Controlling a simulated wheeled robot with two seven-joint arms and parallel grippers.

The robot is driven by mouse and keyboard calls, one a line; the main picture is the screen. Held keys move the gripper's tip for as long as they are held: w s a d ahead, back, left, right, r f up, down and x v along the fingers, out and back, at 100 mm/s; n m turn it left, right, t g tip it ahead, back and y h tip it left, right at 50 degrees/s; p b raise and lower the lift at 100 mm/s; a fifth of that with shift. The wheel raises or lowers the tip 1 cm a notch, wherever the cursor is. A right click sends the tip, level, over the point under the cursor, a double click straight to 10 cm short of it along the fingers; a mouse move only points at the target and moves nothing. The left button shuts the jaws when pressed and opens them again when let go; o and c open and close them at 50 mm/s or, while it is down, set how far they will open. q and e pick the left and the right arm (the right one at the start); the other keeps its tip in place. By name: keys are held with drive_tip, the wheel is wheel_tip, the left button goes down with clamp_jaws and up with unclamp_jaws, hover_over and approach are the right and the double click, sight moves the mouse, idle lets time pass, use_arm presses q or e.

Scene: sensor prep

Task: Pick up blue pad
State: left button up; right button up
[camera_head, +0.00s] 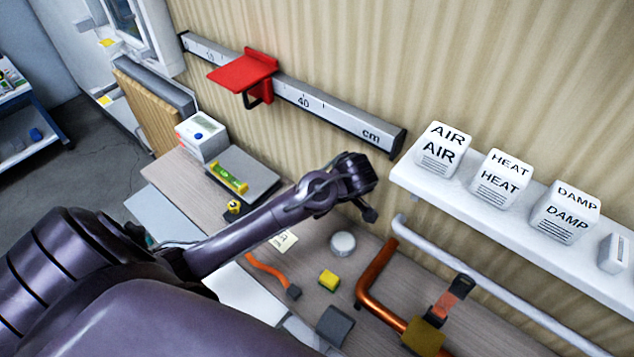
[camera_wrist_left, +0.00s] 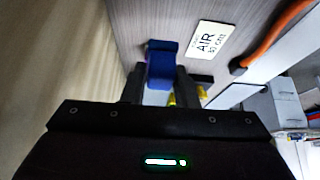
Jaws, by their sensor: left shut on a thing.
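The blue pad (camera_wrist_left: 162,62) shows in the left wrist view as a small dark blue block at the fingertips. My left gripper (camera_wrist_left: 160,84) is shut on it, one dark finger on each side. A grey-brown surface fills the view behind the pad; I cannot tell the gap between them. In the head view my left arm reaches in from the left over the bench, and the pad does not show, hidden by the arm. My right gripper is in neither view.
The bench holds a white card (camera_head: 284,241), a white round puck (camera_head: 342,244), a yellow block (camera_head: 329,280) and an orange strap (camera_head: 268,270). A copper pipe (camera_head: 376,270) stands to the right. A white shelf (camera_head: 445,198) carries AIR, HEAT and DAMP boxes; a ruler rail (camera_head: 330,112) crosses the wall.

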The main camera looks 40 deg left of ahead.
use_arm(q)
drive_tip(key=s+a+b, duration=0.1)
drive_tip(key=s+b, duration=0.4)
drive_tip(key=s, duration=1.4)
drive_tip(key=shift+a+f, duration=0.2)
drive_tip(key=shift+a, duration=0.05)
